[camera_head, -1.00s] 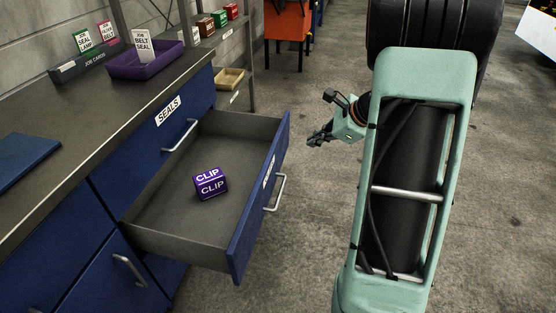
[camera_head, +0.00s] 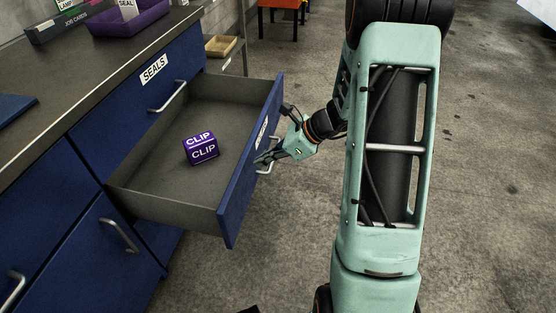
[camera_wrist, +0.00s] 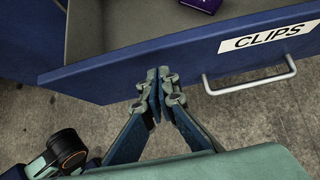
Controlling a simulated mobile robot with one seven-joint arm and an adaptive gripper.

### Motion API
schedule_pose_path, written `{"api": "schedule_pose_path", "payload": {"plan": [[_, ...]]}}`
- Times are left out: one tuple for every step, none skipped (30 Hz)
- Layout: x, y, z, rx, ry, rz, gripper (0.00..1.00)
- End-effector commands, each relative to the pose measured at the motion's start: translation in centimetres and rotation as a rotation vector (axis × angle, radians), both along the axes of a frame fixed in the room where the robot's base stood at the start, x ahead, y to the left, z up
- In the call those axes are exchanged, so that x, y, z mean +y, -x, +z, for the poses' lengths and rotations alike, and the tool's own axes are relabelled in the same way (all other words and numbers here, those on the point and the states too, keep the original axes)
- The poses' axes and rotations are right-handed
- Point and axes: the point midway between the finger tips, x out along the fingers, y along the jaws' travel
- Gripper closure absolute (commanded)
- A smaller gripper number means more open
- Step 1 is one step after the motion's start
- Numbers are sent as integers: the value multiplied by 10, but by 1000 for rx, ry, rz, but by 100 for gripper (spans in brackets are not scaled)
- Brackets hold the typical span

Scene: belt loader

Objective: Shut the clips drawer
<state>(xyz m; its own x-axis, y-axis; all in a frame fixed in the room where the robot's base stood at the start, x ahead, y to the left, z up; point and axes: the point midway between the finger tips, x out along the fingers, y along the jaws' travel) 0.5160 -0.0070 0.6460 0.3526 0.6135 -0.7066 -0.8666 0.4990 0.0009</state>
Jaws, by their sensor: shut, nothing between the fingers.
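The clips drawer (camera_head: 232,200) stands pulled far out of the blue bench, below the drawer labelled SEALS. Its blue front carries a CLIPS label (camera_wrist: 266,38) and a silver bar handle (camera_wrist: 250,84), both plain in the wrist view. A purple CLIP box (camera_head: 202,148) lies inside on the drawer floor. My gripper (camera_head: 261,160) is shut and empty, at the outer side of the drawer front near the handle. In the wrist view my fingertips (camera_wrist: 158,74) are at the drawer front, left of the handle. I cannot tell whether they touch it.
The shut SEALS drawer (camera_head: 125,95) is above, and another blue front with a handle (camera_head: 105,255) is at lower left. A purple tray (camera_head: 130,18) stands on the worktop. The concrete floor (camera_head: 480,190) to the right is clear.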

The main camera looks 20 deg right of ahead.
Motion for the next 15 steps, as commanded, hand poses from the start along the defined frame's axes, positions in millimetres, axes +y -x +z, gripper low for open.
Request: {"api": "schedule_pose_path", "payload": {"plan": [[6,-3,-1,-2,1,2,100],[9,-5,-1,-1,1,1,100],[12,-7,-1,-1,2,0,100],[13,-8,0,-1,2,-1,100],[15,-9,0,-1,2,-1,100],[17,-10,0,-1,1,0,100],[17,-10,0,-1,1,0,100],[18,-11,1,-1,0,-1,100],[19,-11,1,-1,0,-1,100],[19,-11,1,-1,0,-1,100],[19,-11,1,-1,0,-1,100],[18,-11,1,0,0,-1,100],[18,-11,1,0,0,-1,100],[18,-11,1,0,0,-1,100],[18,-11,1,0,0,-1,100]]}}
